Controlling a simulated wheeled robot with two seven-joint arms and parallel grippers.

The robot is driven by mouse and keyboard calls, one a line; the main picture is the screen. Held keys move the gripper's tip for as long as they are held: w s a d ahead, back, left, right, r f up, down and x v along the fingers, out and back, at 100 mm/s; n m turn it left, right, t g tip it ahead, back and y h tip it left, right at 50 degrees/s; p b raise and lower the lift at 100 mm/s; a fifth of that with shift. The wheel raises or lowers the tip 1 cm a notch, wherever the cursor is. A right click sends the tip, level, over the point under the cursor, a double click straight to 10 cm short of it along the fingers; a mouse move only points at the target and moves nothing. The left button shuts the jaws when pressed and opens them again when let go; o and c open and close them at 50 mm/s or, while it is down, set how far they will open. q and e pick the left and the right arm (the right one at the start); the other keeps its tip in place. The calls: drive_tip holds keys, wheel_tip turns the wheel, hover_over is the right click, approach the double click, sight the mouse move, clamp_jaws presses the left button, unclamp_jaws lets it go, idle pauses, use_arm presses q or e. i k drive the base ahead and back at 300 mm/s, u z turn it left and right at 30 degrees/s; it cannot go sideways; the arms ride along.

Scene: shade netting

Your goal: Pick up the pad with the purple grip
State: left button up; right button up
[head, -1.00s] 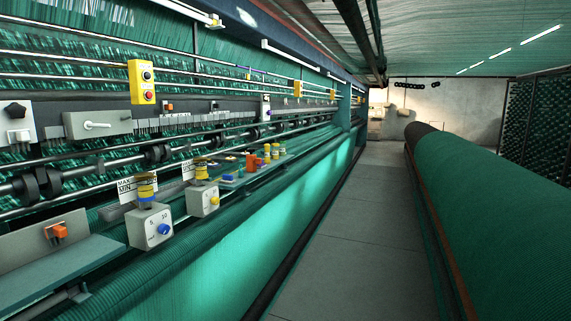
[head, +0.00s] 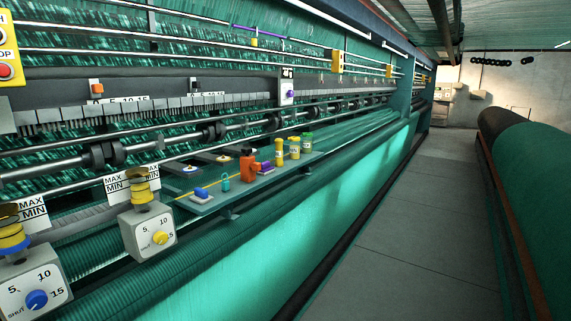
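A small shelf (head: 240,190) on the machine's front holds several small items. A small purple piece (head: 264,167) shows just right of an orange bottle-like object (head: 248,166), which partly hides it; I cannot tell whether it is a grip on a pad. A pale pad with a blue grip (head: 201,193) lies at the shelf's near end. Two flat dark pads with light tops (head: 188,169) (head: 222,158) lie along the back. Neither of my grippers is in view.
A teal ring-like item (head: 225,181), yellow containers (head: 280,150) and a green one (head: 306,142) share the shelf. Dial boxes (head: 148,230) (head: 36,290) stand nearer. A grey walkway (head: 410,225) is clear between the machine and a green netting roll (head: 530,170).

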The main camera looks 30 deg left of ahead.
sight(266, 169)
drive_tip(key=u, duration=0.35)
drive_tip(key=i, duration=1)
drive_tip(key=u, duration=1.4)
drive_tip(key=i, duration=0.8)
drive_tip(key=u, duration=0.65)
